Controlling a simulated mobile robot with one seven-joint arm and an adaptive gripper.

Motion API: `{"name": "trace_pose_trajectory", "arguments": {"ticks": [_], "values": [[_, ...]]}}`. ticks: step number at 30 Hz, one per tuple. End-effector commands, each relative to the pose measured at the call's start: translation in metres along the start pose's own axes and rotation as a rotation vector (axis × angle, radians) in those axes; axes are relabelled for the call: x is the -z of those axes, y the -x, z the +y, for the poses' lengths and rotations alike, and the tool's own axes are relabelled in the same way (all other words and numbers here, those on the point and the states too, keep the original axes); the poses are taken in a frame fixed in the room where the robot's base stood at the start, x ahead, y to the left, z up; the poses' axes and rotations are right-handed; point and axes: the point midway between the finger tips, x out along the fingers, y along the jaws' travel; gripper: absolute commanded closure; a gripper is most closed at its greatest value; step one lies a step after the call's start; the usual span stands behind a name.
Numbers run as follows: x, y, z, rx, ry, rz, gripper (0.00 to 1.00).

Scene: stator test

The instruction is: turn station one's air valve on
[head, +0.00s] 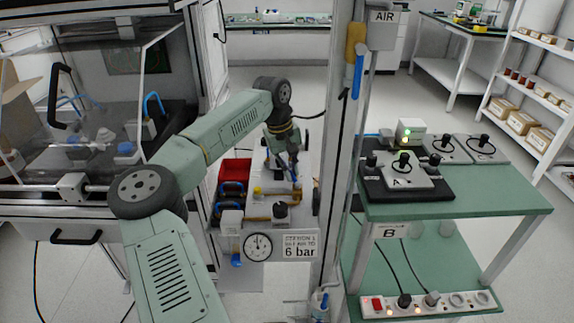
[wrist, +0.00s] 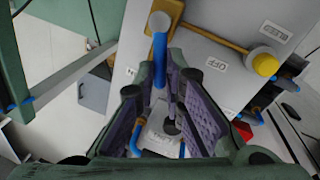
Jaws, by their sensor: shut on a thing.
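Station one's panel (head: 305,209) stands in the middle of the head view, with a gauge and a sign reading "STATION 1" and "6 bar". My gripper (head: 291,165) is low over it and hides part of it. In the wrist view, a blue valve lever (wrist: 159,60) runs from its round pivot down between my purple fingers. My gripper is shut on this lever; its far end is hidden. An "OFF" label (wrist: 216,62) lies right of the lever, and another label, partly cut off, lies left of it.
A brass pipe leads to a yellow knob (wrist: 265,65) near a "BLEED" label. A post with an "AIR" sign (head: 384,17) and another blue handle (head: 358,77) stands close right of my arm. A glazed cabinet is left; a green bench (head: 500,199) is right.

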Motion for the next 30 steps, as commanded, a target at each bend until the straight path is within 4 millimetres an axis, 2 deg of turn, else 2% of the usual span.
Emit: {"name": "trace_pose_trajectory", "arguments": {"ticks": [12, 30], "values": [[0.0, -0.001, 0.012, 0.0, -0.267, -0.052, 1.0], [0.0, -0.003, 0.016, -0.001, -0.347, -0.066, 1.0]]}}
